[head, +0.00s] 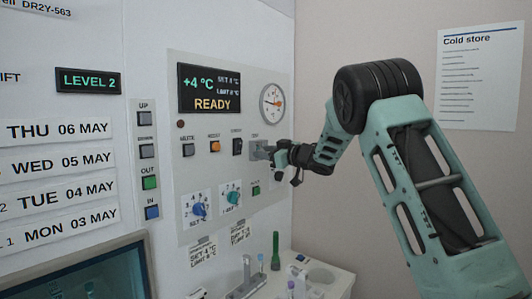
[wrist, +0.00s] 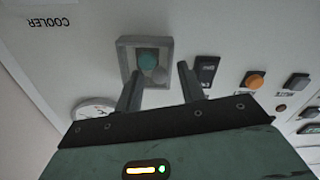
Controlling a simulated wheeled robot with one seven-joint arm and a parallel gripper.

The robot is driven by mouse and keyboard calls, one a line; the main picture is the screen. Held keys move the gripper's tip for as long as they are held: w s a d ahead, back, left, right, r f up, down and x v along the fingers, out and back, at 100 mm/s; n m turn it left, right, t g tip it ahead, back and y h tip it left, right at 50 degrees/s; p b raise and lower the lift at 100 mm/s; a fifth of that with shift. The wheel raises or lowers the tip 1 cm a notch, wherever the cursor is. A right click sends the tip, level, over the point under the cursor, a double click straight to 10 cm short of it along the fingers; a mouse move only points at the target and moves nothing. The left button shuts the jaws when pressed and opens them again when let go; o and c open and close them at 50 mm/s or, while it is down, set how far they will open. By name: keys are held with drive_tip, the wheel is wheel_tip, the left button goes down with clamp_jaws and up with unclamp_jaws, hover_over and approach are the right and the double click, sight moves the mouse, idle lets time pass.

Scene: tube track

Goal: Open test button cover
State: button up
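The test button cover (wrist: 124,60) is a small grey square housing on the panel, seen upper centre in the wrist view. I cannot tell whether the cover is closed. In the head view the cover (head: 258,150) is a grey block below the "TEST" label, partly hidden by my gripper. My gripper (wrist: 158,72) has its two dark fingers apart, with nothing seen between them. Its fingertips are close to the cover; contact cannot be told. In the head view my gripper (head: 277,157) reaches in from the right.
The panel also holds an orange button (head: 214,146), a dark rocker switch (head: 237,146), a gauge (head: 272,103), two blue and teal knobs (head: 232,194) and a "READY" display (head: 210,88). A white bench (head: 335,281) with tubes stands below. The right wall carries a "Cold store" sheet (head: 478,75).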

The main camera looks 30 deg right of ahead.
clamp_jaws()
drive_tip(key=shift+d, duration=0.1)
